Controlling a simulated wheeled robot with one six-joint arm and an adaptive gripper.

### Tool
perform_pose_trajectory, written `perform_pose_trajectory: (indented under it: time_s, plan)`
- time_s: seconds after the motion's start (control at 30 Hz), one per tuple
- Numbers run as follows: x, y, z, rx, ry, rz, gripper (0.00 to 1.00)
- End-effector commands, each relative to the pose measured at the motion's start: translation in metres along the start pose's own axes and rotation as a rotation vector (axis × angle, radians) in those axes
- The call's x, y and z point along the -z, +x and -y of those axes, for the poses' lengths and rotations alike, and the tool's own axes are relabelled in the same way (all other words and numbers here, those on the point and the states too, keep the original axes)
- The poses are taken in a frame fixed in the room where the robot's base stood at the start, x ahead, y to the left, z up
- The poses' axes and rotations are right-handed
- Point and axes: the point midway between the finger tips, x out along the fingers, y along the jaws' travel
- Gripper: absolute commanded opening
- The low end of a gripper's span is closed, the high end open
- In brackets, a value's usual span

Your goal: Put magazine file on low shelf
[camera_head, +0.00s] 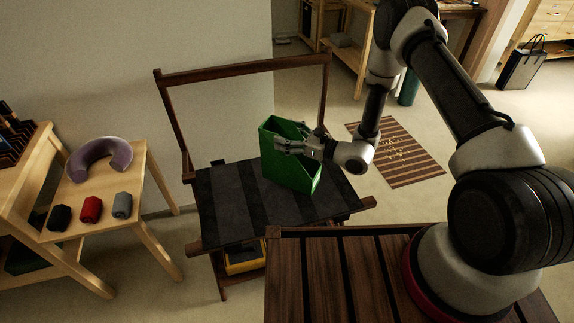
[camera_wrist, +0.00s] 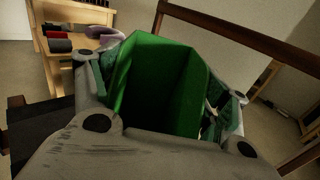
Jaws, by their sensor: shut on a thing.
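The green magazine file (camera_head: 297,172) is upright at the dark striped top of a wooden rack (camera_head: 228,208); I cannot tell whether its base touches the straps. My gripper (camera_head: 290,143) is shut on the magazine file from its right side in the head view. In the wrist view the magazine file (camera_wrist: 158,85) fills the middle, between my two fingers (camera_wrist: 165,90). A lower level of the rack shows in part under the straps, with a yellow and black thing (camera_head: 243,260) there. I cannot tell which surface is the low shelf.
A light wooden stand (camera_head: 150,205) at the left holds a purple neck pillow (camera_head: 98,156) and black, red and grey rolls. The rack's wooden back rail (camera_head: 245,68) rises behind the file. A striped rug (camera_head: 398,150) lies on the floor at right.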

Motion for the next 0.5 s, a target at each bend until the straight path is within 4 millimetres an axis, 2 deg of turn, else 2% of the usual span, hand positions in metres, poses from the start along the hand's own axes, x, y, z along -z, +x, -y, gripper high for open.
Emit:
perform_pose_trajectory:
  time_s: [0.03, 0.27, 0.4, 0.5]
  plan:
    - [0.009, 0.0, 0.0, 0.001, 0.001, 0.001, 0.23]
    - [0.03, 0.0, 0.0, 0.001, 0.0, 0.001, 0.23]
    - [0.052, 0.0, 0.0, 0.001, 0.0, 0.001, 0.23]
    - [0.062, 0.0, 0.0, 0.002, 0.0, 0.002, 0.23]
